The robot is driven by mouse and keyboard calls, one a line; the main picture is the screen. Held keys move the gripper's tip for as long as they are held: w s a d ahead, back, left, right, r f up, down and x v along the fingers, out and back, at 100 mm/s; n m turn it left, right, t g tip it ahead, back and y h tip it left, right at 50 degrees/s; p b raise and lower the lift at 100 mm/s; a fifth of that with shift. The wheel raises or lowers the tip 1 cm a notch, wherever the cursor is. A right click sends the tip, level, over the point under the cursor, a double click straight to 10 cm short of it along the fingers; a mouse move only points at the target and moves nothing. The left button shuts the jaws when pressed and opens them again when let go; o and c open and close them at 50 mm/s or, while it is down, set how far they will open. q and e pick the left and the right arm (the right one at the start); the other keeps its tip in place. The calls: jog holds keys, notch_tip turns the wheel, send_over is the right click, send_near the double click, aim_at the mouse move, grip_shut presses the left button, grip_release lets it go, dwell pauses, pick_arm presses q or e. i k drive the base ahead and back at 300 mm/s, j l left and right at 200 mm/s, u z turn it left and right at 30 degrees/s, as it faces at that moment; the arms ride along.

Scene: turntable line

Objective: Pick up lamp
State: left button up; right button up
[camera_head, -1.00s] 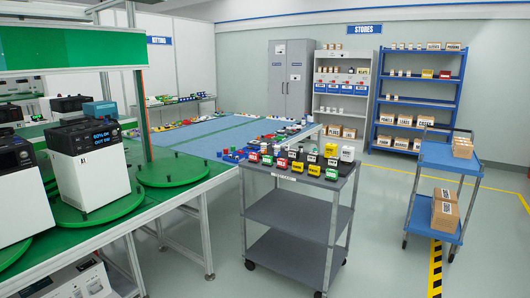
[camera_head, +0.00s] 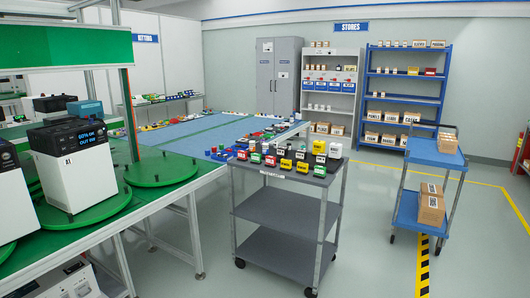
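I cannot make out a lamp for certain in the head view. A grey cart (camera_head: 283,208) stands in the centre, with small red, green, black, yellow and white items (camera_head: 285,162) in rows on its top shelf. They are too small to tell whether one is a lamp. Neither of my grippers is in view.
A green-topped bench with round green turntables (camera_head: 160,169) and white boxed units (camera_head: 75,170) fills the left. A blue cart (camera_head: 434,156) with cartons (camera_head: 431,205) stands right. Blue shelving (camera_head: 402,92) is at the back. Floor is free between the carts.

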aim_at(265, 146)
jog(key=i+u, duration=0.1)
jog(key=i, duration=0.6)
jog(key=i+u, duration=0.1)
jog(key=i, duration=0.6)
jog(key=i+l+u, duration=0.1)
jog(key=i, duration=0.6)
